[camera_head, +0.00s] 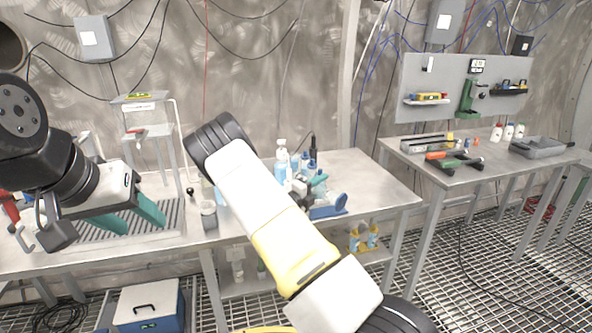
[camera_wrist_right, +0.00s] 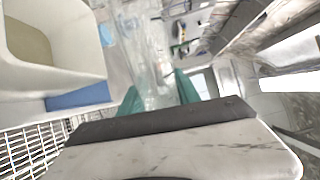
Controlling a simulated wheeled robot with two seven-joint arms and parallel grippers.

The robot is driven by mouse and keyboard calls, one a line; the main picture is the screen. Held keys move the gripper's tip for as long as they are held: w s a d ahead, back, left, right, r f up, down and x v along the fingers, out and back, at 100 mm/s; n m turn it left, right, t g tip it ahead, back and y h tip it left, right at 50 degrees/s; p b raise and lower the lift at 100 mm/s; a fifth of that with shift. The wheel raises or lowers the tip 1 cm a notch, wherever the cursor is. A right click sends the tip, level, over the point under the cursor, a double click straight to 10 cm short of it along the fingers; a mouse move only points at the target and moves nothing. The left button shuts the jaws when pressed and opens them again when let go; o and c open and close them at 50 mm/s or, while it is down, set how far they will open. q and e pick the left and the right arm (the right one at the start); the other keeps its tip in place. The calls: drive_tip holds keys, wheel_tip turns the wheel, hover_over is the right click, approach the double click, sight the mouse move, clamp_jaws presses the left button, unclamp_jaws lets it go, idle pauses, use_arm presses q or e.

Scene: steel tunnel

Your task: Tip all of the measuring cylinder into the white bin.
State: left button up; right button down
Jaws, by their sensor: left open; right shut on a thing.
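In the right wrist view, the teal fingers of my right gripper (camera_wrist_right: 157,92) are closed around a clear, see-through cylinder (camera_wrist_right: 154,68), which looks like the measuring cylinder. Its contents and exact tilt cannot be made out. A white bin (camera_wrist_right: 82,30) with a beige inside stands at the upper left of that view, beside the cylinder and apart from it. My left gripper (camera_head: 133,215) is open and empty over the ridged tray at the left.
A steel bench (camera_head: 365,180) carries the ridged tray (camera_head: 172,228), a grey cup (camera_head: 208,214) and several bottles (camera_head: 282,165). A blue-and-white box (camera_head: 148,308) stands on the grating below. A second table (camera_head: 480,152) with tools is at the right.

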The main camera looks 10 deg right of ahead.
wheel_tip(320, 180, up, 4)
drive_tip(key=m, duration=0.5)
drive_tip(key=shift+r, duration=0.2)
drive_tip(key=shift+w, duration=0.1)
drive_tip(key=r+m, duration=0.1)
drive_tip(key=m, duration=0.1)
drive_tip(key=w+a+r+m, duration=0.1)
drive_tip(key=m, duration=0.1)
drive_tip(key=w+r+m, duration=0.1)
drive_tip(key=m, duration=0.1)
drive_tip(key=shift+a, duration=0.2)
drive_tip(key=w+m, duration=0.1)
drive_tip(key=m, duration=0.1)
drive_tip(key=w+a+m, duration=0.1)
drive_tip(key=m, duration=0.1)
drive_tip(key=w+a+m, duration=0.1)
drive_tip(key=m, duration=0.1)
drive_tip(key=shift+w+a+r, duration=0.1)
drive_tip(key=shift+w, duration=0.25)
drive_tip(key=shift+r, duration=0.1)
